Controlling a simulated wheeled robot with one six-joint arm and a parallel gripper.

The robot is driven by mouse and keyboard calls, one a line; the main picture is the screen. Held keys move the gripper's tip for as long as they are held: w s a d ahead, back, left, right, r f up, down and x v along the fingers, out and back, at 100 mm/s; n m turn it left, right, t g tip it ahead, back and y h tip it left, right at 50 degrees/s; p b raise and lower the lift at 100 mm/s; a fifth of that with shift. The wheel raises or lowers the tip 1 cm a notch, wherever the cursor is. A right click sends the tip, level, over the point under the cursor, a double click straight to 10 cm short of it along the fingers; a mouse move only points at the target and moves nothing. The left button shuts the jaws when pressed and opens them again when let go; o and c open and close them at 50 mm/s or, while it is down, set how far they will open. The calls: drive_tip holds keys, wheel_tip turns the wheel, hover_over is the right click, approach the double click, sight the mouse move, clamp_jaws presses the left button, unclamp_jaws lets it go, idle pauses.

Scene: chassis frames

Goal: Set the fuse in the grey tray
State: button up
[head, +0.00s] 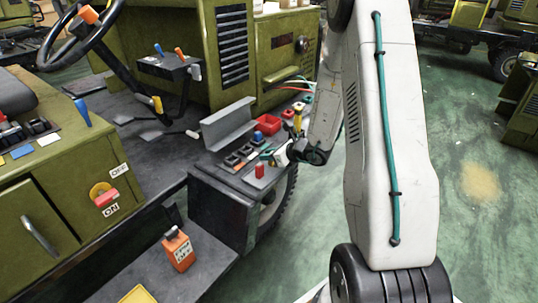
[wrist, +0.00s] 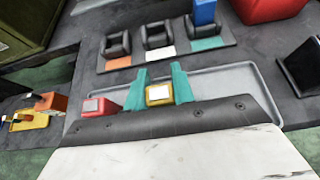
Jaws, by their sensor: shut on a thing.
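My gripper (wrist: 159,84) has teal fingers and is shut on a yellow fuse (wrist: 159,94) with a pale label. It holds the fuse over the grey tray (wrist: 262,93); I cannot tell whether the fuse touches the tray floor. A red fuse (wrist: 100,105) stands at the tray's left end, partly hidden by the gripper body. In the head view my gripper (head: 270,154) is at the tray (head: 258,183), just behind the red fuse (head: 259,170). The yellow fuse cannot be made out clearly there.
Behind the tray is a row of black holders (wrist: 159,37) with orange, white and teal labels. A blue block (wrist: 205,12) stands at the teal-labelled one. A red bin (head: 268,124) and a grey metal channel (head: 228,124) are farther back. An orange can (head: 178,250) stands lower left.

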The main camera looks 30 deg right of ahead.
drive_tip(key=shift+f, duration=0.2)
drive_tip(key=o, duration=1)
drive_tip(key=shift+c, duration=0.2)
